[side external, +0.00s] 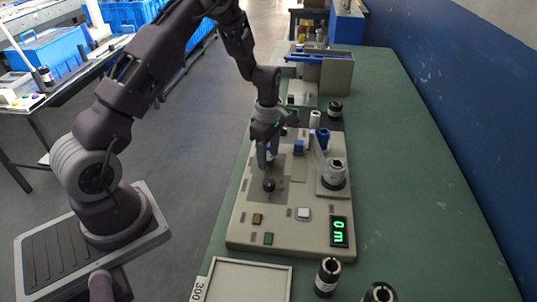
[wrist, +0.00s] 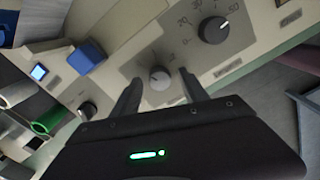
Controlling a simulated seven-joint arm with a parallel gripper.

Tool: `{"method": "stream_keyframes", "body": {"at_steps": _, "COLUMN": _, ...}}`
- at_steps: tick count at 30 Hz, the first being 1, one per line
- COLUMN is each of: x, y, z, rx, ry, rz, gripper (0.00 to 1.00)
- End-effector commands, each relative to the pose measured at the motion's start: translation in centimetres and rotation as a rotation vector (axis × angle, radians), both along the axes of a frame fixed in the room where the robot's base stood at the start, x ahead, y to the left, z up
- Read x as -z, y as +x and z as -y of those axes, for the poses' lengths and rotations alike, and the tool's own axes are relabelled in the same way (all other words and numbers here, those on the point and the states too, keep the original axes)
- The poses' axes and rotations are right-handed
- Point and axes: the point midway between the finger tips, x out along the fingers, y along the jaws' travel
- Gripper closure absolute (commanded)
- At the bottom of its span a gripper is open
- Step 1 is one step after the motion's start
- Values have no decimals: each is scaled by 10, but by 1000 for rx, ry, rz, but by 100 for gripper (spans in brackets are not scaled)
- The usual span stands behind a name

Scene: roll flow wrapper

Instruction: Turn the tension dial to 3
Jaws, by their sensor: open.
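The labels are too small to tell which is the tension dial. In the side view, my gripper (side external: 267,163) points down over the machine panel.
The beige machine (side external: 240,225) has a green display (side external: 340,232), coloured buttons and a grey roller post (side external: 335,172). A blue block (wrist: 85,58) stands near the dials. A white tray (side external: 250,278) and dark spools (side external: 327,277) are in front. The green table is clear at right.

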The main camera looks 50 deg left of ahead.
Motion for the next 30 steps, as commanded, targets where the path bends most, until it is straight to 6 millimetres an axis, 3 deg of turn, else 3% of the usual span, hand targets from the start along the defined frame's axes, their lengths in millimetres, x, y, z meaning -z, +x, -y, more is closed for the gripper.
{"method": "stream_keyframes", "body": {"at_steps": 8, "x": 3, "y": 0, "z": 0, "rx": 1, "ry": -1, "rz": 0, "gripper": 50}}
{"method": "stream_keyframes", "body": {"at_steps": 15, "x": 3, "y": 0, "z": 0, "rx": 2, "ry": -1, "rz": 0, "gripper": 97}}
{"method": "stream_keyframes", "body": {"at_steps": 16, "x": 3, "y": 0, "z": 0, "rx": 2, "ry": -1, "rz": 0, "gripper": 100}}
{"method": "stream_keyframes", "body": {"at_steps": 30, "x": 2, "y": 0, "z": 1, "rx": 120, "ry": -2, "rz": 1, "gripper": 100}}
